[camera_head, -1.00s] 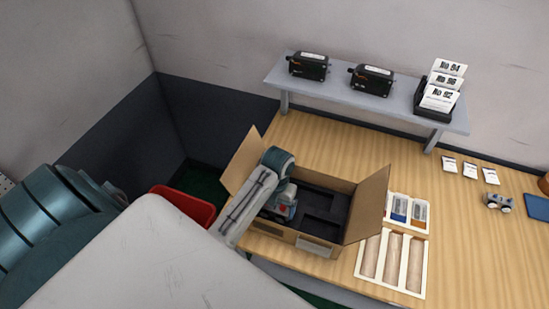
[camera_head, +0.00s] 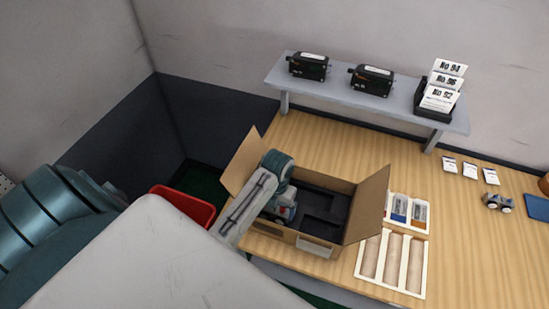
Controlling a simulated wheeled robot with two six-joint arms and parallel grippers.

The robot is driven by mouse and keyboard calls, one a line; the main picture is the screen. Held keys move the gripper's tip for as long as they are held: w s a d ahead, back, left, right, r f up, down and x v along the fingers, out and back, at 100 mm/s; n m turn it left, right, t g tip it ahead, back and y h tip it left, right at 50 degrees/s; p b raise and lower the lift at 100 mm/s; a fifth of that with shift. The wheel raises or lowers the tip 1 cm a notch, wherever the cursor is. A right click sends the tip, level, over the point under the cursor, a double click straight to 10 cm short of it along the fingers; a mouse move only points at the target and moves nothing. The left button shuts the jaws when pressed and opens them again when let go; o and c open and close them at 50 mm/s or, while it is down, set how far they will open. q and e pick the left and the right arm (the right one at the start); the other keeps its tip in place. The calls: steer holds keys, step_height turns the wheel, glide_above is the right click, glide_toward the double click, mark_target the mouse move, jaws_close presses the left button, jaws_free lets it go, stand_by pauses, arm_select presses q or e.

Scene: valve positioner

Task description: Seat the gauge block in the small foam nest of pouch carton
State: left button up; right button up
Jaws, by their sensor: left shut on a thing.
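The open carton (camera_head: 362,210) stands on the wooden table with its side flaps spread. Dark foam (camera_head: 322,207) with recessed nests lines its inside. My left gripper (camera_head: 283,215) is down inside the left part of the carton, at the foam. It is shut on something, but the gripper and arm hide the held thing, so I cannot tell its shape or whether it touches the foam. I cannot make out the gauge block. My right gripper is not in view.
A white tray with blue and orange pieces (camera_head: 408,210) and a tray of rolls (camera_head: 392,262) stand right of the carton. A shelf (camera_head: 330,92) holds two black devices. A red bin (camera_head: 184,204) is at left.

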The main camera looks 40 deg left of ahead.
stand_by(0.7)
arm_select(q)
steer(key=shift+f+b, duration=0.35)
steer(key=shift+f, duration=0.55)
steer(key=o, duration=0.9)
